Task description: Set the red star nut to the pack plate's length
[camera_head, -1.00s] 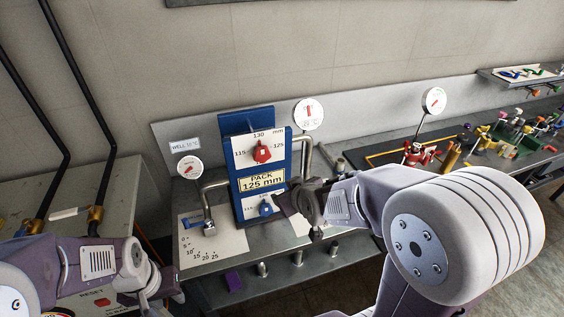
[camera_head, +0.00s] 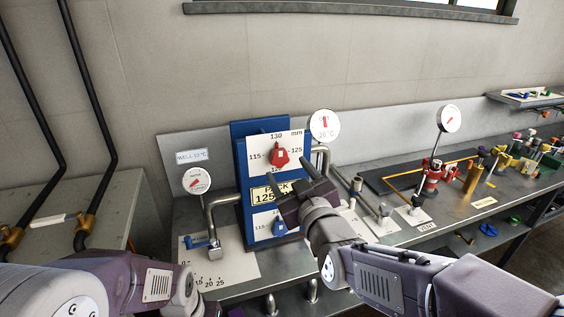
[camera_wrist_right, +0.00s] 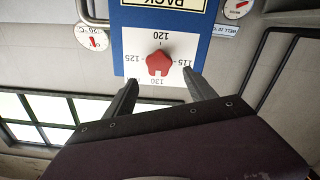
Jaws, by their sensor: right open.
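In the right wrist view, which is upside down, the nut (camera_wrist_right: 158,63) lies just beyond and between the open fingertips (camera_wrist_right: 161,78), apparently untouched.
A blue knob (camera_head: 280,227) on a lower dial sits below the plate. Bent pipes (camera_head: 212,205) flank the panel, with round gauges (camera_head: 196,181) (camera_head: 324,125) nearby. A red valve (camera_head: 432,178) and other fittings stand on the bench to the right.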

